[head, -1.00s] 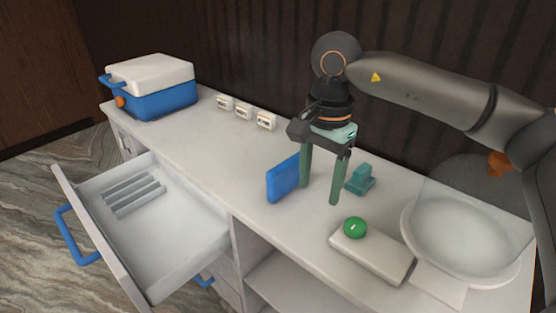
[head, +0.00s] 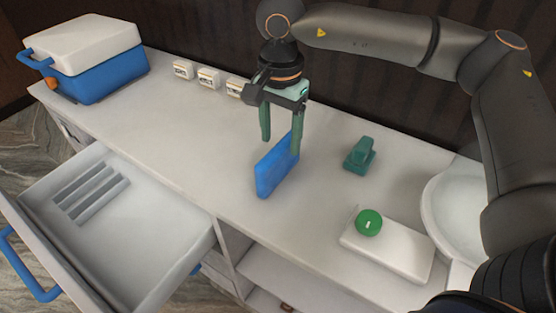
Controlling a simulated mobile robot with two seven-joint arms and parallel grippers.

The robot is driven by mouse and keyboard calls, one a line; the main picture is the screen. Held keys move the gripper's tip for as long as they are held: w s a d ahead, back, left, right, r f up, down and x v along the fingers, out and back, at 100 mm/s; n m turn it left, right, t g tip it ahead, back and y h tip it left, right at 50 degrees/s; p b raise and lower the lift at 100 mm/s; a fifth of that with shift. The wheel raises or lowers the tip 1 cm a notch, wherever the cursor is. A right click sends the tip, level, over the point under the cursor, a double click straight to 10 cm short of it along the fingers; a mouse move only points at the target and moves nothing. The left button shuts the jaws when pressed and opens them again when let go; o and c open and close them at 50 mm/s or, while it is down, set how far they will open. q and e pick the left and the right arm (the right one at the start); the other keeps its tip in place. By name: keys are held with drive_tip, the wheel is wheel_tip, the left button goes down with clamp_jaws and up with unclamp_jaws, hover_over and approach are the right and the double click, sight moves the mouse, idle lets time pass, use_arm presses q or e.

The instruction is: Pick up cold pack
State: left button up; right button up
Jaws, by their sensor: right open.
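The cold pack, a flat blue slab (head: 275,172), stands upright on its edge on the white counter (head: 190,140). My right gripper (head: 281,145) is open, pointing down with its green fingers on either side of the pack's top. The right finger overlaps the pack's upper right edge in the picture. I cannot tell whether the fingers touch it. My left gripper does not show.
A blue cool box with a white lid (head: 88,55) stands at the far left. An open drawer (head: 170,240) juts out at the front left. Small white boxes (head: 208,78) line the back.

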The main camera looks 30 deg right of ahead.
sight(279, 161)
drive_tip(key=shift+w+f, duration=0.1)
drive_tip(key=shift+f, duration=3.5)
clamp_jaws()
